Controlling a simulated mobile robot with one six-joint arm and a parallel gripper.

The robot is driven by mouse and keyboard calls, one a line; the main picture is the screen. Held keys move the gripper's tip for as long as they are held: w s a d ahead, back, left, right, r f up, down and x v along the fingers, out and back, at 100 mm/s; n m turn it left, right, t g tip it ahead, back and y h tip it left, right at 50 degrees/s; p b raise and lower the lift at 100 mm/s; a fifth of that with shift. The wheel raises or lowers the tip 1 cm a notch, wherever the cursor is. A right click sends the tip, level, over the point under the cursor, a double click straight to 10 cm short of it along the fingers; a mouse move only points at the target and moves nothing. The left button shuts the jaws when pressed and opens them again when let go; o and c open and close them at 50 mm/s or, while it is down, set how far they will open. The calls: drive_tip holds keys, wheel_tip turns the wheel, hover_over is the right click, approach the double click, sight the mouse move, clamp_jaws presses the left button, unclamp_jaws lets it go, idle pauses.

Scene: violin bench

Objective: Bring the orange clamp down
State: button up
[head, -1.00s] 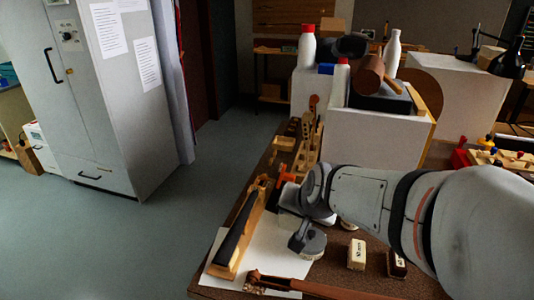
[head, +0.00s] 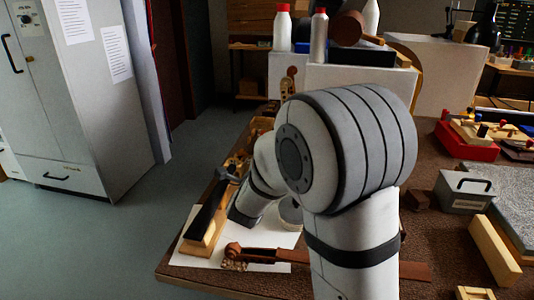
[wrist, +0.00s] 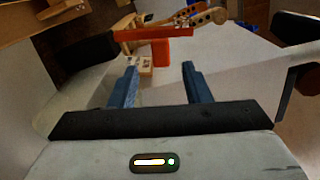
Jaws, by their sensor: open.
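The orange clamp (wrist: 142,34) shows in the wrist view as a flat bar lying across the picture, with a short orange block (wrist: 160,52) hanging below it. My gripper (wrist: 159,66) is open and empty. Its two blue fingers point toward the clamp, with the orange block beyond and between the fingertips; I see no contact. Pale wooden pieces (wrist: 146,68) show past the fingers. In the head view my arm hides the fingers, and I cannot make out the clamp there.
In the head view, a wooden piece with a black top (head: 207,212) lies on white paper (head: 262,239) near the bench's left edge. A brown scrolled neck (head: 262,255) lies in front. Bottles (head: 318,38) stand at the back. A grey handled box (head: 463,192) is right.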

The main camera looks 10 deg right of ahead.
drive_tip(key=x, duration=0.7)
drive_tip(key=shift+w+d, duration=0.15)
drive_tip(key=shift+w, duration=0.15)
drive_tip(key=shift+c, duration=0.4)
